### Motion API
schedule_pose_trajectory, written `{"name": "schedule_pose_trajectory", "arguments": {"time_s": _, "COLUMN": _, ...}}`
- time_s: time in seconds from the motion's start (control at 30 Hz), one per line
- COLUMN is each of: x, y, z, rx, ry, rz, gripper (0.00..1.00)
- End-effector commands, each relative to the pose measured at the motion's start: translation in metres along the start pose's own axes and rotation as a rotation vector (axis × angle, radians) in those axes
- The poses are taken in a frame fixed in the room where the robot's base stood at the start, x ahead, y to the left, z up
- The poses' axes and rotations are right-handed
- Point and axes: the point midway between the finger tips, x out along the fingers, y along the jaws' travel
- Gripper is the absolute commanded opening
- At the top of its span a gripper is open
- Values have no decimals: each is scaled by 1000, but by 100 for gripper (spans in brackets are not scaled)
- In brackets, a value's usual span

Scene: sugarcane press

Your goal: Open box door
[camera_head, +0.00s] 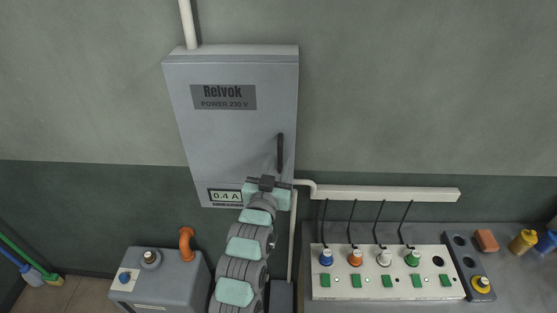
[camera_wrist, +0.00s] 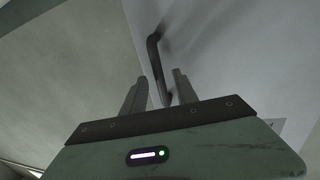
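The grey metal box (camera_head: 232,150) hangs on the wall, marked "Relvok POWER 230 V", and its door looks closed. Its dark vertical handle (camera_head: 280,153) is near the door's right edge. My gripper (camera_head: 267,181) is at the lower right of the door, just below the handle. In the wrist view my gripper (camera_wrist: 161,77) has its two fingers apart, with the dark handle (camera_wrist: 154,52) extending up beyond them. The handle's lower end appears between the fingers in the picture; I cannot tell its depth or any contact.
A white panel (camera_head: 335,293) with coloured plugs and green switches sits on the bench at the right. A grey tank (camera_head: 185,275) with an orange pipe stands at the lower left. A white conduit (camera_head: 390,193) runs along the wall. The wall beside the box is clear.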

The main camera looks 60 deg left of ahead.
Motion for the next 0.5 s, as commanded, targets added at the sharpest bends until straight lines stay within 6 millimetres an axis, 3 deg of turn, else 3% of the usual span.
{"name": "schedule_pose_trajectory", "arguments": {"time_s": 0.43, "x": 11, "y": 0, "z": -2, "rx": 1, "ry": 4, "rz": 0, "gripper": 35}}
{"name": "schedule_pose_trajectory", "arguments": {"time_s": 0.5, "x": 11, "y": 0, "z": -2, "rx": 1, "ry": 4, "rz": 0, "gripper": 30}}
